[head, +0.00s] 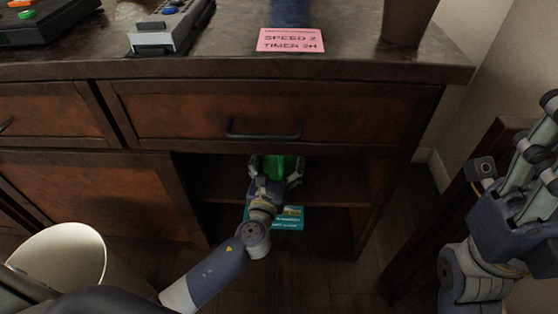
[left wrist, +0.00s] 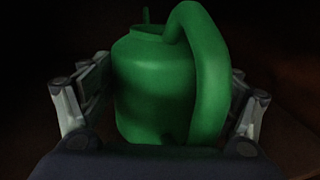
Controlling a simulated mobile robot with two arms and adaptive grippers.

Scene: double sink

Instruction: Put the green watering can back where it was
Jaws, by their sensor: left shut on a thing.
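The green watering can (head: 281,167) is inside the open shelf space below the drawer, in the head view. My left gripper (head: 276,180) reaches into that space and is shut on the can. In the left wrist view the can (left wrist: 155,85) stands upright between the two fingers of my left gripper (left wrist: 158,110), with its handle curving down toward the camera. Whether the can touches the shelf is hidden. My right arm (head: 510,210) shows at the right of the head view; its fingertips are not clearly seen.
A teal box (head: 289,218) sits lower in the cabinet, below the shelf (head: 325,190). The drawer with a dark handle (head: 263,135) is shut above. A pink note (head: 290,40) lies on the countertop. A pale bin (head: 60,255) stands at the left; a wooden post (head: 440,225) is at the right.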

